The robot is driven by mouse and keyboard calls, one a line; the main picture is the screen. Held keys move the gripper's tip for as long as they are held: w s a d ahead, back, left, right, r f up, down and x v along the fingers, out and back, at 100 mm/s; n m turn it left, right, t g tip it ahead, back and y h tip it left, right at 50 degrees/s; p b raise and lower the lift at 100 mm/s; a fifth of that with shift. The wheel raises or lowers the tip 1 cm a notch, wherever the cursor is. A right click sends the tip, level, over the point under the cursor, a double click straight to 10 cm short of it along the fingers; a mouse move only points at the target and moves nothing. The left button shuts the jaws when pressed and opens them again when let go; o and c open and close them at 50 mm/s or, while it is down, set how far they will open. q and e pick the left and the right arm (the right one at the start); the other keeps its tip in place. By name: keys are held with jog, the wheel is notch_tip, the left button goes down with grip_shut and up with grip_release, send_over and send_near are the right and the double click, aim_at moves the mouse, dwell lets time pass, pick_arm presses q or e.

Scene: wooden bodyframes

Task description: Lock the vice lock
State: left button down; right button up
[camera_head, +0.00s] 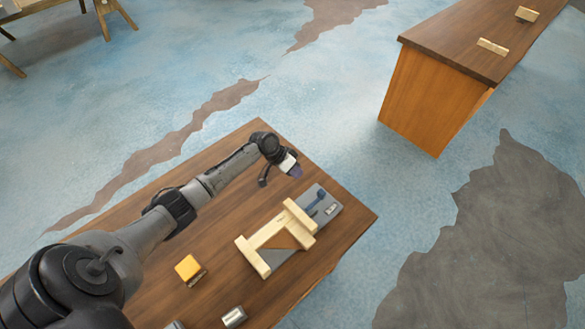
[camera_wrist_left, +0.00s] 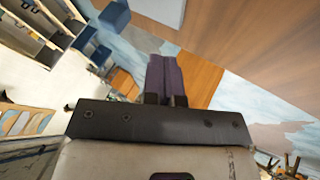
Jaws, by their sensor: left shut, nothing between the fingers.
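A grey vice plate (camera_head: 330,213) lies near the right edge of the wooden table. A blue lever (camera_head: 315,200), which looks like the vice lock, sits on it beside a light wooden frame (camera_head: 272,237). I cannot tell the lever's exact position at this size. My left gripper (camera_head: 294,171) is above the table's far side, beyond the vice and apart from it. Its purple fingers, together and empty, show in the left wrist view (camera_wrist_left: 165,78). The vice is not recognisable there. My right gripper is not in view.
A yellow block (camera_head: 187,267) and a small metal cylinder (camera_head: 234,316) are on the near part of the table (camera_head: 160,235). Another wooden bench (camera_head: 450,50) with small wooden pieces stands at the upper right. Open floor lies between the two.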

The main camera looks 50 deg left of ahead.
pick_arm(q)
jog(key=x, duration=0.5)
jog(key=d, duration=0.3)
jog(key=shift+p, duration=0.3)
jog(key=shift+d+f, duration=0.1)
jog(key=shift+d, duration=0.45)
